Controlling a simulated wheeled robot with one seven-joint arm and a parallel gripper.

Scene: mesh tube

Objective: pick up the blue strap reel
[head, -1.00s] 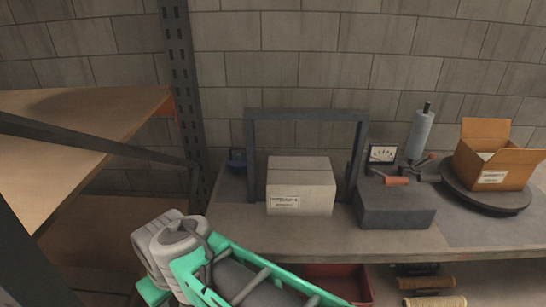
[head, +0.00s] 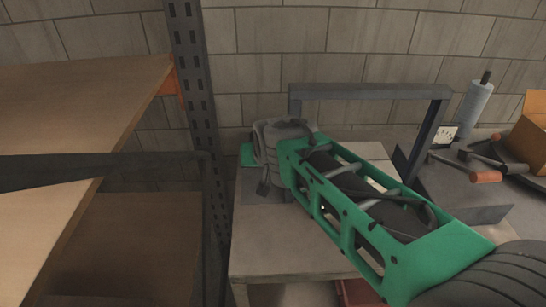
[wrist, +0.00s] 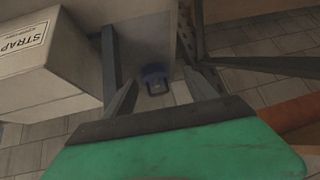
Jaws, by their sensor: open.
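The blue strap reel (wrist: 156,71) is a small dark blue piece with a dark, handle-like loop on its near side. It shows in the wrist view on the grey bench, near the foot of a post. It appears between and beyond my gripper's (wrist: 161,77) two spread fingers, which are open and empty and do not touch it. In the head view my green and grey arm hides the reel; only part of the gripper's green body (head: 247,155) shows there, above the bench's left end.
A carton (wrist: 45,60) labelled STRAP stands close to the left finger. A grey frame (head: 370,91) rises over the bench (head: 285,250). A perforated rack post (head: 192,110) and wooden shelves (head: 75,100) stand close left. A blue roll (head: 474,108) is at right.

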